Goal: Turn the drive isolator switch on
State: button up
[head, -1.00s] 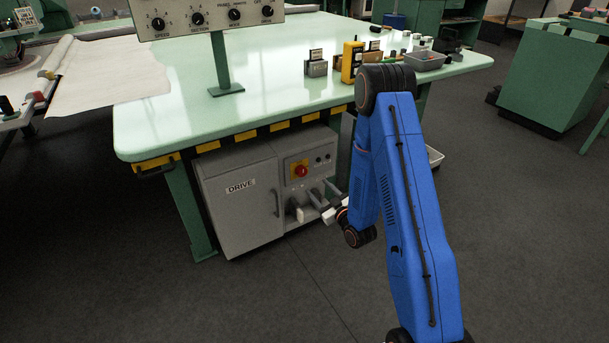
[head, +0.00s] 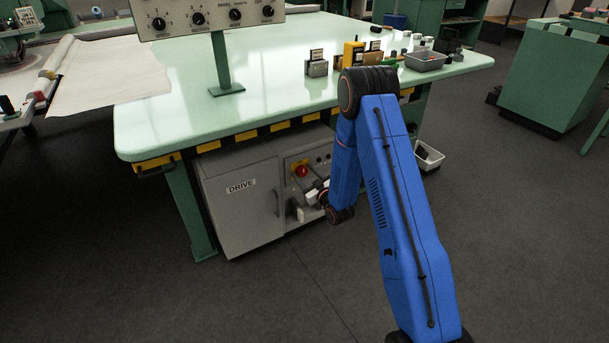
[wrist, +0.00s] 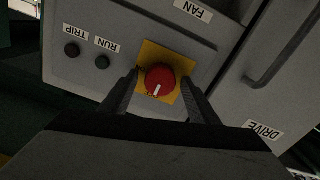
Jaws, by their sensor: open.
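The drive isolator switch is a red rotary knob (wrist: 160,79) on a yellow square plate (wrist: 184,98), with a white mark on its face. It also shows in the head view as a red knob (head: 301,170) on the grey DRIVE cabinet (head: 238,212) under the green table. In the wrist view my gripper (wrist: 160,90) is open, with one dark finger on each side of the red knob. I cannot tell whether the fingers touch it.
TRIP (wrist: 72,49) and RUN (wrist: 102,62) indicators sit left of the knob in the wrist view. A cabinet door handle (wrist: 286,45) stands out at right. The green tabletop (head: 170,125) overhangs the cabinet. Grey floor in front is clear.

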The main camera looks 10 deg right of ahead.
jog(key=c, duration=1)
jog(key=shift+c, duration=0.2)
